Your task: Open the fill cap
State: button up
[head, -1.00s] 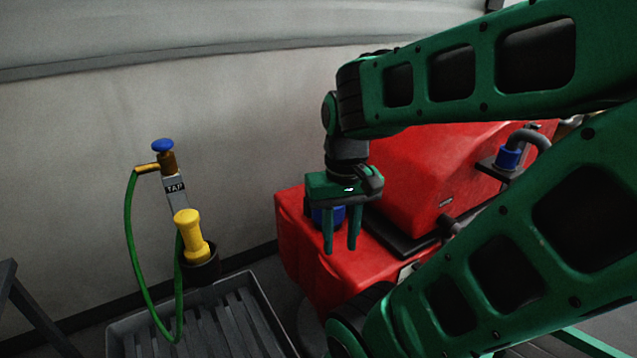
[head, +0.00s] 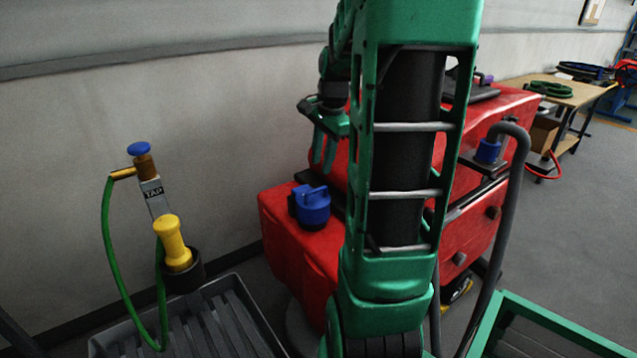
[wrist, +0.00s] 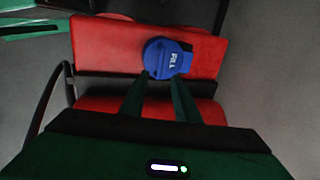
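The blue fill cap (head: 312,207) sits on the top of the red scrubber tank (head: 290,247) in the head view, with a blue block at its left side. It looks closed. The wrist view shows the cap (wrist: 160,60) from above with its "FILL" lettering, seated on the red surface (wrist: 105,45). My gripper (head: 323,165) hangs above the tank, higher than the cap and a little right of it, not touching it. Its two fingers (wrist: 159,80) are apart with nothing between them, and the cap shows beyond their tips in the wrist view.
At left stand a tap with a green hose (head: 106,240), a yellow-handled item (head: 172,240) and a grey slatted tray (head: 235,285). My arm hides part of the tank. A workbench (head: 560,92) stands far right.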

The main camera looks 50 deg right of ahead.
aim_at(317, 190)
jog(key=f, duration=0.3)
jog(key=w+f, duration=0.1)
jog(key=f, duration=0.4)
jog(key=shift+w+d+f, duration=0.15)
jog(key=shift+w+f, duration=0.15)
jog(key=shift+f, duration=0.05)
